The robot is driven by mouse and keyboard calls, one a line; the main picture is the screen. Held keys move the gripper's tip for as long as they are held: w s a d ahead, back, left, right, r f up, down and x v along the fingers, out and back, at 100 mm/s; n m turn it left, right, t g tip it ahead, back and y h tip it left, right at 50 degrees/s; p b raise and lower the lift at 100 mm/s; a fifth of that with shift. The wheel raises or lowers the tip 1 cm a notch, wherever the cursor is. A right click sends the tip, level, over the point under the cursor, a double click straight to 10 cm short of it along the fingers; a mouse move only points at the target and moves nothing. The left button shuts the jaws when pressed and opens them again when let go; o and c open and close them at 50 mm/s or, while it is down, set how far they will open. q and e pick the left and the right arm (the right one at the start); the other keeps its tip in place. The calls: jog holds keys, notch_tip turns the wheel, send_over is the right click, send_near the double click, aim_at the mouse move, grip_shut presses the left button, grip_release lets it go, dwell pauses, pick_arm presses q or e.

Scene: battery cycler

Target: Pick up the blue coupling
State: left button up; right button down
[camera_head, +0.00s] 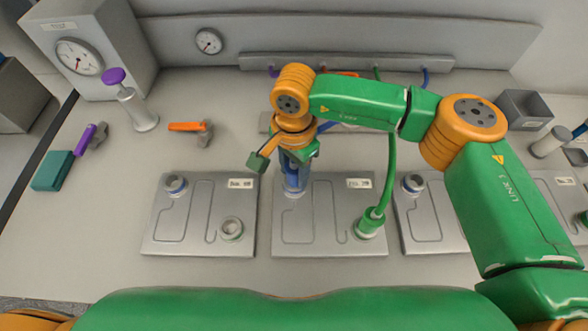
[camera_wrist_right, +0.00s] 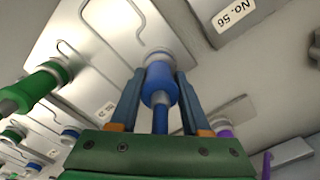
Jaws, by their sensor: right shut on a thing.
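The blue coupling (camera_wrist_right: 159,84) is a blue cylinder with a blue hose behind it. It sits at a pale ring port on the middle metal plate (camera_head: 320,248). My right gripper (camera_wrist_right: 159,92) is shut on it, with one finger on each side in the right wrist view. In the head view my right gripper (camera_head: 295,172) is over the upper left port of that plate, and its arm partly hides the coupling (camera_head: 292,183). I cannot tell whether the coupling is seated or slightly lifted. My left gripper is not in view.
A green coupling (camera_head: 370,221) with a green hose stands on the plate's lower right port. Similar plates lie left (camera_head: 200,246) and right (camera_head: 428,240). An orange-handled valve (camera_head: 190,127), a purple-topped cylinder (camera_head: 136,105) and a teal block (camera_head: 53,171) are at left. The front bench strip is clear.

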jog(key=shift+w+r+b, duration=0.1)
jog(key=shift+r+b, duration=0.15)
jog(key=shift+b, duration=0.1)
jog(key=r, duration=0.1)
jog(key=r+b, duration=0.2)
jog(key=shift+s+d, duration=0.25)
jog(key=shift+d, duration=0.15)
jog(key=s+d+r+b, duration=0.4)
jog(key=s+d+r, duration=0.3)
jog(key=d+r, duration=0.2)
jog(key=shift+d+r, duration=0.25)
jog(key=shift+d, duration=0.85)
